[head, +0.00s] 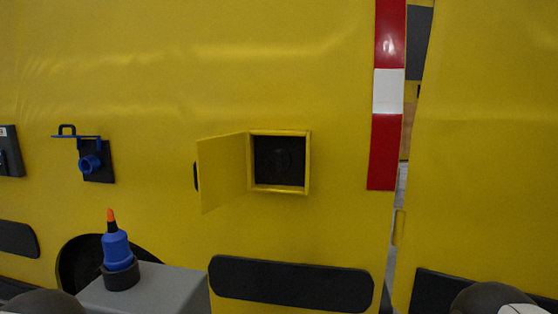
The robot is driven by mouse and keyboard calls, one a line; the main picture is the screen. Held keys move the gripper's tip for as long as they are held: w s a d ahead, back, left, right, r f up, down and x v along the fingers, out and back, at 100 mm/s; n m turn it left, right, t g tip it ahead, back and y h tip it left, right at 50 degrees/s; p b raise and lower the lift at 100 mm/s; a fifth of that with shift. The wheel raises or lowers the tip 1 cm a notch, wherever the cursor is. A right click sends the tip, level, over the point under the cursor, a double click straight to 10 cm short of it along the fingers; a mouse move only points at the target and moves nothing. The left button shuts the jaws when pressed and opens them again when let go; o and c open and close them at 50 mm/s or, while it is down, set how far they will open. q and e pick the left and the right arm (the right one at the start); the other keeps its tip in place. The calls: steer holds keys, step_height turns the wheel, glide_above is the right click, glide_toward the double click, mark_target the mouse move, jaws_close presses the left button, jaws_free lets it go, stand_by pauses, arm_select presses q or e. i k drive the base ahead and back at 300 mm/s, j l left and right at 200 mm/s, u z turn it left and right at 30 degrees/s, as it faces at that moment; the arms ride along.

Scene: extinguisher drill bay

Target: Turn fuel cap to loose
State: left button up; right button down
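The fuel cap (283,158) is a dark round shape inside a square, yellow-framed recess (308,165) in the yellow wall. It is hard to make out against the dark back, and I cannot tell its turn position. The recess's yellow door (222,172) stands open, swung out to the left, with a black handle on its outer edge. Neither of my grippers is in view. Only dark rounded parts of my arms show at the bottom left and bottom right corners, well away from the recess.
A grey box (150,290) at the lower left bears a blue bottle (116,248) with an orange tip in a black ring. A blue fitting (90,164) juts from the wall at left. Black bumper strips (290,284) run below. The space before the recess is clear.

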mark_target(280, 159)
steer(key=i+l+u, duration=0.4)
steer(key=i+l, duration=0.15)
steer(key=l, duration=0.15)
steer(key=i+l+u, duration=0.2)
steer(key=l, duration=0.2)
steer(key=i+l+u, duration=0.2)
steer(key=l, duration=0.25)
